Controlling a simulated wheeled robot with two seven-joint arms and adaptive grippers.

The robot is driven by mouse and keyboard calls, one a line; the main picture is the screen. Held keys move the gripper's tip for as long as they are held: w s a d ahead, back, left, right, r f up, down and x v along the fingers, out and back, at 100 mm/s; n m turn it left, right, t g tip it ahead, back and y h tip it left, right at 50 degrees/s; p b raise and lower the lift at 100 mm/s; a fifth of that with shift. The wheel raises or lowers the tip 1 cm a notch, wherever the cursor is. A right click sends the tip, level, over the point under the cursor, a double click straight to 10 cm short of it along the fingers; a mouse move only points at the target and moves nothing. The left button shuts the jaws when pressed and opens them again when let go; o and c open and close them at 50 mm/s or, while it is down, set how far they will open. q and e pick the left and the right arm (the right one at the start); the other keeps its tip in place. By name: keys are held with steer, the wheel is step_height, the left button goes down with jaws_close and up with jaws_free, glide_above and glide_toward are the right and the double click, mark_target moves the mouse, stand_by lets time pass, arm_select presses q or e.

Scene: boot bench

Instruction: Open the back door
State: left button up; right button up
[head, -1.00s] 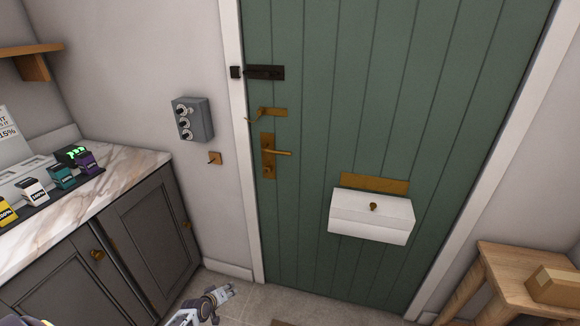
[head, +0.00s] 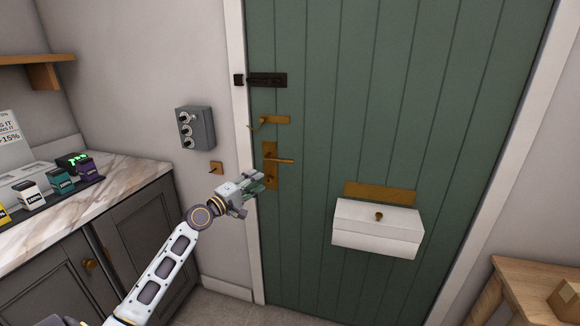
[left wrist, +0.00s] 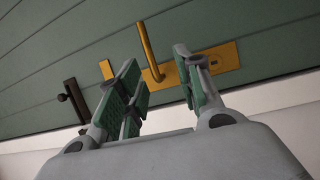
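The green back door (head: 340,130) is shut in its white frame. Its brass lever handle (head: 281,160) sits level on a tall plate near the left edge. Above it are a brass latch (head: 275,120) and a black bolt (head: 268,79), with a black keeper on the frame. My left gripper (head: 256,185) is open and empty, just below and left of the lever. In the left wrist view the open fingers (left wrist: 160,72) are apart, and the lever (left wrist: 149,50) shows beyond and between them. I cannot tell whether they touch it. My right gripper is not in view.
A white box (head: 378,230) is mounted low on the door under a brass plate. A grey switch box (head: 196,128) and small brass fitting (head: 216,168) are on the left wall. A marble-topped cabinet (head: 125,168) stands left; a wooden table (head: 520,278) stands right.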

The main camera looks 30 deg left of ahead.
mark_target(282, 161)
arm_select(q)
steer(key=shift+d+r+h, duration=0.2)
steer(key=shift+r, duration=0.3)
steer(key=shift+d+r+h, duration=0.2)
steer(key=shift+r, duration=0.25)
steer(key=shift+w, duration=0.1)
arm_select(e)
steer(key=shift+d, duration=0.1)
arm_select(q)
steer(key=x, duration=1.2)
steer(key=shift+w+r+p, duration=0.1)
steer(key=shift+w+p, duration=0.25)
steer(key=shift+w, duration=0.35)
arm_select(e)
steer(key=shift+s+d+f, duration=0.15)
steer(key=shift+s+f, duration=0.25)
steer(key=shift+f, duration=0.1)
